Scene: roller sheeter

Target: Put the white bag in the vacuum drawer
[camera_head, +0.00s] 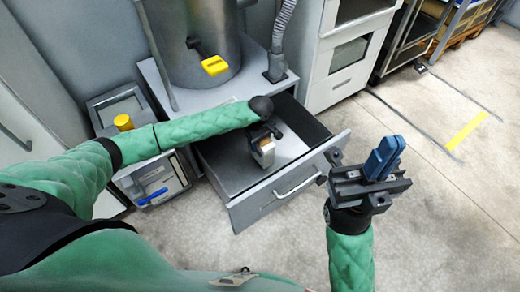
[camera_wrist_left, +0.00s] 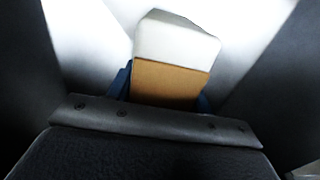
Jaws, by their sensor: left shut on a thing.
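The white bag (camera_head: 265,151) has a tan-brown band and is in my left gripper (camera_head: 262,138), over the open drawer. In the left wrist view the bag (camera_wrist_left: 177,42) is upright between the blue fingers, its tan part toward the gripper. My left gripper is shut on it. The vacuum drawer (camera_head: 288,188) is pulled out below the grey cabinet, with a metal floor and a bar handle at its front. Whether the bag touches the drawer floor cannot be told. My right gripper (camera_head: 384,160) is right of the drawer front; its blue fingers look close together, with nothing seen between them.
A metal drum (camera_head: 195,45) with a yellow latch stands on the cabinet above the drawer. A small unit (camera_head: 160,178) with a blue handle is left of the drawer. A white cabinet (camera_head: 345,60) stands behind to the right.

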